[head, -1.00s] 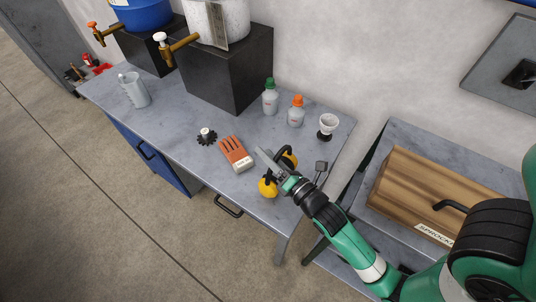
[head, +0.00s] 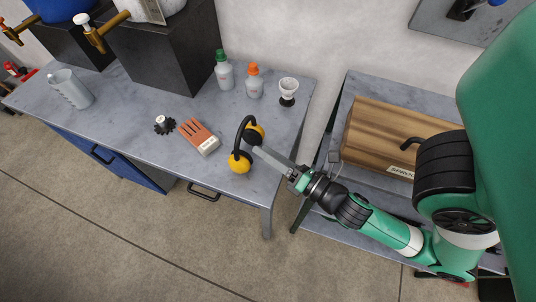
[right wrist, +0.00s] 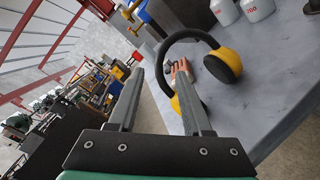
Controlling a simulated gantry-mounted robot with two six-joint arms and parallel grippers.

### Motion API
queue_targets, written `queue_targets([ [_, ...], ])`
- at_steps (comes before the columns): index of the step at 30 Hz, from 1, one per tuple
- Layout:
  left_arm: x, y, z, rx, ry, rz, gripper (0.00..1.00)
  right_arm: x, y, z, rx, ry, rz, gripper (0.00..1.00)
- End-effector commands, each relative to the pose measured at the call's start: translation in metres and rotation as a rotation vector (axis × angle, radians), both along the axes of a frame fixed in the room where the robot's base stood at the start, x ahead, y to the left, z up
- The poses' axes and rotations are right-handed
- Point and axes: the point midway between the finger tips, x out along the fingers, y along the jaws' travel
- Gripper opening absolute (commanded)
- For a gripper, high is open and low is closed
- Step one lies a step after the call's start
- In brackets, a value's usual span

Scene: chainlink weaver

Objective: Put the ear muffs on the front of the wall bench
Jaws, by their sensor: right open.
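The yellow and black ear muffs (head: 239,163) are on the grey wall bench (head: 120,115), toward its right end, with one yellow cup close to the front edge. The black band arches to the far left side of the cups. My right gripper (head: 260,152) is at the right of the muffs, its fingers pointing left toward the cups. In the right wrist view the fingers (right wrist: 163,75) stand apart with nothing held between them. My left gripper is not in view.
A wooden box (head: 385,130) sits on the side table. Bare bench lies between bottles and muffs.

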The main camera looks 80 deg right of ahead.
Motion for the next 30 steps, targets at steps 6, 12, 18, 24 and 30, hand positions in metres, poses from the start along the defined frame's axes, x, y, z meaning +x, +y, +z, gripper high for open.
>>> queue_targets([
  [6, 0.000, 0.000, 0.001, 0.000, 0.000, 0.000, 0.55, 0.000, 0.000, 0.001, 0.001, -0.001, -0.001, 0.49],
  [12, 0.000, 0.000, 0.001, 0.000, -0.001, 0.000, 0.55, 0.003, 0.000, 0.004, 0.016, -0.019, 0.001, 0.49],
  [18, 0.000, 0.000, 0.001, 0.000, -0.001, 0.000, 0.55, 0.059, 0.000, 0.054, 0.320, -0.318, 0.063, 0.49],
  [24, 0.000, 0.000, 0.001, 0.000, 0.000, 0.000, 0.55, 0.141, 0.028, 0.176, 0.955, -0.769, 0.348, 0.49],
  [30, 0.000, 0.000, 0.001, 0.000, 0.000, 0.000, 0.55, 0.168, 0.085, 0.329, 1.608, -0.980, 0.805, 0.49],
])
